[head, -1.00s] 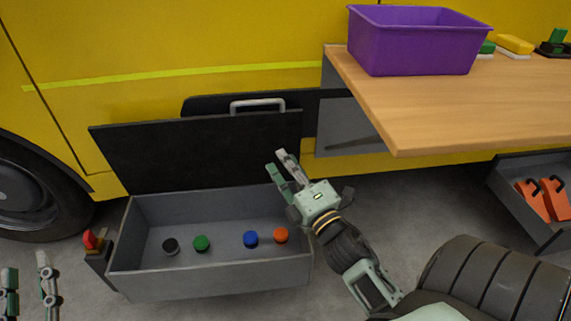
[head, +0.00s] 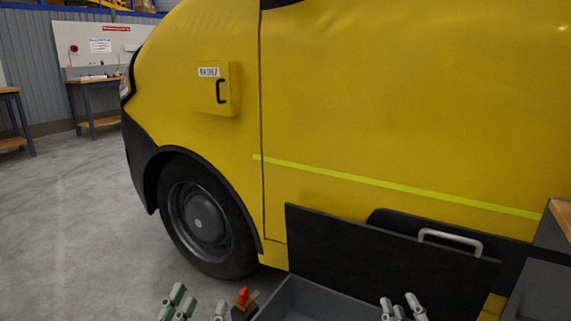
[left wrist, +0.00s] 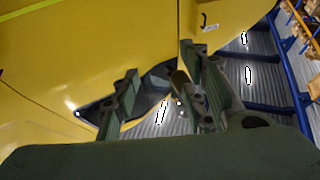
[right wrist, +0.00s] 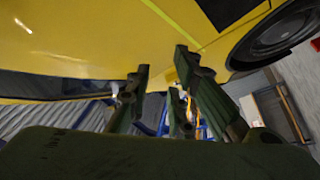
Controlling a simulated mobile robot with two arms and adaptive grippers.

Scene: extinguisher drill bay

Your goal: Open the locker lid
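The black locker lid (head: 370,255) stands raised, almost upright, behind the grey locker box (head: 300,300). Only the box's back left part shows at the bottom of the head view; its inside is mostly cut off. My left gripper (head: 200,303) is low in the head view, left of the box, its fingers apart and empty. It is also open in the left wrist view (left wrist: 163,75). My right gripper (head: 401,304) is in front of the lid's lower part, with fingers apart. In the right wrist view (right wrist: 161,72) nothing sits between them. Touch with the lid cannot be told.
A silver handle (head: 450,238) on a dark panel shows behind the lid. A red-topped post (head: 243,297) stands at the box's left. The yellow vehicle (head: 400,100), with its wheel (head: 205,215) and small yellow cabinet (head: 217,88), fills the back. Open floor (head: 70,220) lies left.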

